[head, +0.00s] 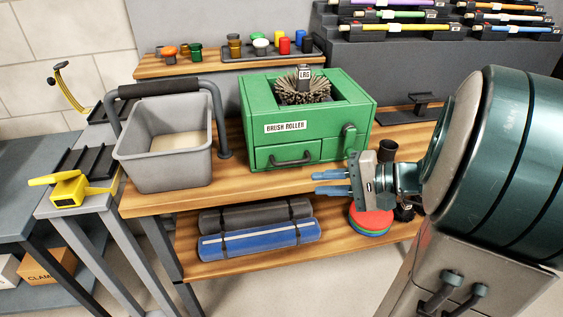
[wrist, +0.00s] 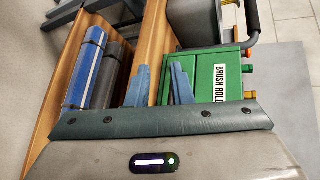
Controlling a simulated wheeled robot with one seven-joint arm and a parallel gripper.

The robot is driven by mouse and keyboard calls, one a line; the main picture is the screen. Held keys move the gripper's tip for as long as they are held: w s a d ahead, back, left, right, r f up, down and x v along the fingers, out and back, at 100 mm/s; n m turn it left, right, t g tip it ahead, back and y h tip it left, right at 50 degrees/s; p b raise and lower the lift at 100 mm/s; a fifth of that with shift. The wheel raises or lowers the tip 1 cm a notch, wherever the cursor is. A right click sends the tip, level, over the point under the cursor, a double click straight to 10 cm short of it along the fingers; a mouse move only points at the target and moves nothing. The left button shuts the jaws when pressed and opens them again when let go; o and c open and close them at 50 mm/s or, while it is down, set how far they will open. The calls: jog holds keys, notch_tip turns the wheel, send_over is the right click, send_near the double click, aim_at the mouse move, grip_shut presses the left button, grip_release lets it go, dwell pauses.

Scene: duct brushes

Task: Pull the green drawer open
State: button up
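The green box (head: 355,113) labelled "BRUSH ROLLER" stands on the wooden bench, with a bristly brush (head: 303,88) tagged "LRG" in its top opening. The green drawer (head: 267,154) is low in its front and looks closed. Its dark handle (head: 292,160) shows in the head view. My gripper (head: 318,183) is in front of the bench, to the right of and below the handle, with blue fingers pointing left. In the wrist view my gripper (wrist: 160,82) has its fingers apart with nothing between them. The green box (wrist: 205,80) is partly seen there; the handle is not clear.
A grey bin (head: 160,150) with a dark carry handle stands left of the box. Blue (head: 258,240) and dark grey (head: 255,214) rolls lie on the lower shelf. Coloured discs (head: 370,220) sit on that shelf below my gripper. A dark cup (head: 387,150) stands right of the box.

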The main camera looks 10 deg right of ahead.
aim_at(296, 163)
jog(key=w+d+f+m+t+b, duration=0.2)
jog(key=w+d+t, duration=0.15)
jog(key=d, duration=0.25)
jog(key=x, duration=0.9)
jog(key=b+x, duration=0.1)
jog(key=x, duration=0.3)
jog(key=shift+a+r, duration=0.3)
grip_shut()
